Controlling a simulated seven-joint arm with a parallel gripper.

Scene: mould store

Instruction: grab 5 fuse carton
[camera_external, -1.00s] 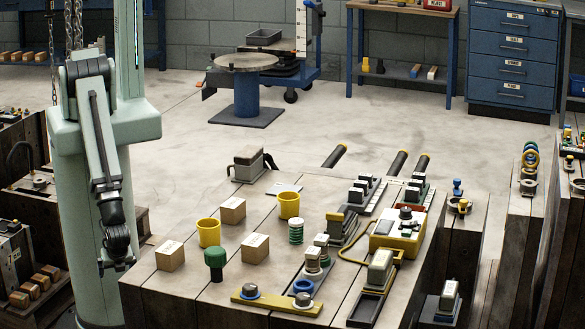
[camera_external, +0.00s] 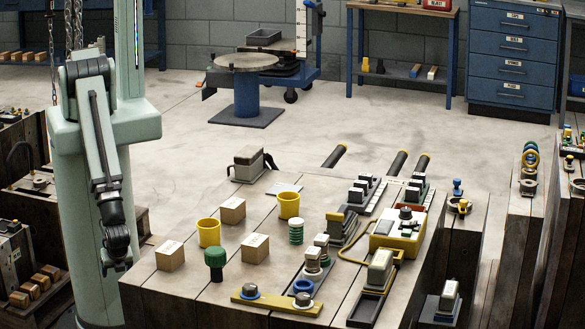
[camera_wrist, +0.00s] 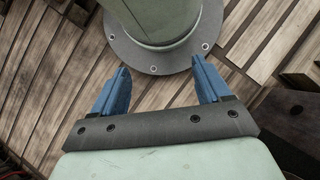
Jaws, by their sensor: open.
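Three small tan cartons sit apart on the wooden bench top (camera_external: 175,301). One carton (camera_external: 170,257) is at the left edge, one (camera_external: 232,211) is farther back, and one (camera_external: 255,249) is near the middle. I cannot read their labels to tell which is a fuse carton. My gripper (camera_external: 117,268) hangs low beside my column, left of the bench and apart from the cartons. In the wrist view my gripper (camera_wrist: 160,90) has its two blue fingers wide apart with nothing between them. No carton shows in the wrist view.
Two yellow cups (camera_external: 209,233) (camera_external: 289,205), a green knob (camera_external: 215,263) and a yellow bar (camera_external: 276,303) stand near the cartons. A yellow control box (camera_external: 397,232) with a cable is at the right. More tan blocks (camera_external: 33,290) lie on a low shelf at left.

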